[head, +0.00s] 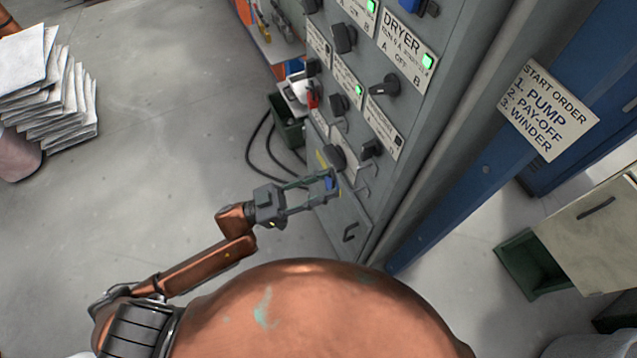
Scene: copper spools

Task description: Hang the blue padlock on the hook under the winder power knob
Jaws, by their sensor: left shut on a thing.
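My left gripper (328,183) reaches in from the left and is shut on the small blue padlock (331,184), in front of the lower part of the grey control cabinet. The fingers hide part of the padlock, and I cannot tell its shackle's position. A black knob (336,158) sits just above the gripper, and another (370,148) is up and to the right. A thin wire hook (364,179) sticks out just right of the padlock; I cannot tell whether they touch. The labels by these knobs are too small to read. My right gripper is not in view.
The grey cabinet (352,233) carries several more knobs, green lamps and a DRYER plate (409,35). A START ORDER sign (547,110) hangs on the blue post at right. A dark green bin (289,124) and black cables lie behind the gripper.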

